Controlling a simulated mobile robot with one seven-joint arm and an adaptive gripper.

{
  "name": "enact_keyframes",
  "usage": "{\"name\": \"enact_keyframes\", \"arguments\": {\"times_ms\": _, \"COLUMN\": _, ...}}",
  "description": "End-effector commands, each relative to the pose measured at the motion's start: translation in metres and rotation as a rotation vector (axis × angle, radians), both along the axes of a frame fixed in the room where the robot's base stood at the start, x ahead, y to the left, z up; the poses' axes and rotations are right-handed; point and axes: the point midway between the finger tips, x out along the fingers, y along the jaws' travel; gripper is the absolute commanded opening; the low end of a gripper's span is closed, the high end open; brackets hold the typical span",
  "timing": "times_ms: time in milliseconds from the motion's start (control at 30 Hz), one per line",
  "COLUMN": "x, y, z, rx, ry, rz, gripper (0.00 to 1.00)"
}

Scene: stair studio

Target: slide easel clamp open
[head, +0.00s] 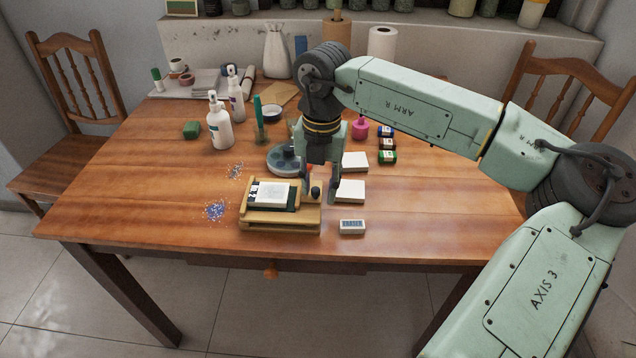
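A small wooden easel (262,218) lies low near the table's front edge. It bears a dark panel with a pale sheet (270,193) on top. I cannot tell whether either finger touches the knob. The clamp's slide is too small to make out.
A small labelled block (352,227) lies right of the easel. White pads (349,191) lie behind it, close to my right finger. White bottles (219,122) stand further left. The table's right front is clear.

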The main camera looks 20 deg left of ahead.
Motion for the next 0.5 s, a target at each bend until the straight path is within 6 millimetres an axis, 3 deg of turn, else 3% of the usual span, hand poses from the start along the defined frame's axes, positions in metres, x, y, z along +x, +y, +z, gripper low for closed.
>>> {"name": "enact_keyframes", "arguments": {"times_ms": 300, "x": -0.001, "y": 0.001, "z": 0.003, "rx": 0.003, "ry": -0.001, "rz": 0.002, "gripper": 0.36}}
{"name": "enact_keyframes", "arguments": {"times_ms": 500, "x": 0.000, "y": 0.000, "z": 0.030, "rx": 0.001, "ry": -0.003, "rz": 0.001, "gripper": 0.36}}
